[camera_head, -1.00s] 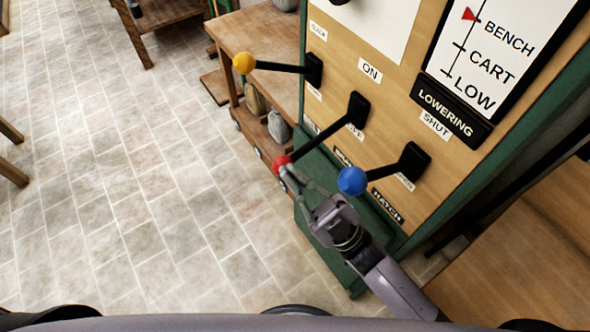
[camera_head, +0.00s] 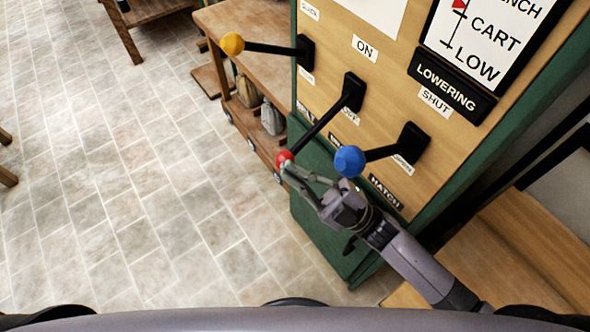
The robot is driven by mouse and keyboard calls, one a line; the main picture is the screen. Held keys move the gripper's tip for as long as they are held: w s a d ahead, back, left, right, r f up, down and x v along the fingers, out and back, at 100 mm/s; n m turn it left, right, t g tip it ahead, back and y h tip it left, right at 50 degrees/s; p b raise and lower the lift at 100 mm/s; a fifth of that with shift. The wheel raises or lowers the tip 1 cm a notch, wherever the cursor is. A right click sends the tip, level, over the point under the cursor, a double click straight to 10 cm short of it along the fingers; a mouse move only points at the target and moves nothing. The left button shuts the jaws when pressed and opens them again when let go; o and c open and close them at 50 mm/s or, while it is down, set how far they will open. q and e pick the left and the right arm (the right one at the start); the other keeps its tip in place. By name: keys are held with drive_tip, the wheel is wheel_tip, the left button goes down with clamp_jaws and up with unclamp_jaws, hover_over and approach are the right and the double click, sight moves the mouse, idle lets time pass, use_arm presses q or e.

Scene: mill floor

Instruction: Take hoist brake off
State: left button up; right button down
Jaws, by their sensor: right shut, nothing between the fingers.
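The panel (camera_head: 325,75) carries three levers with ball knobs. The lever with the red knob (camera_head: 284,157) stands in the middle, under an ON label (camera_head: 365,48), and slants down to the left. The label below it is mostly hidden, so I cannot read its name. My right gripper (camera_head: 288,167) is shut and empty, its fingertips at the underside of the red knob, seemingly touching it. My left gripper is not in view.
The yellow-knob lever (camera_head: 231,44) points left, higher up. The blue-knob lever (camera_head: 349,161), above a HATCH label (camera_head: 386,192), is close to my right gripper. A wooden bench (camera_head: 245,30) stands behind. The tiled floor (camera_head: 120,180) at left is clear.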

wheel_tip(320, 180, up, 10)
idle(0.6)
idle(0.4)
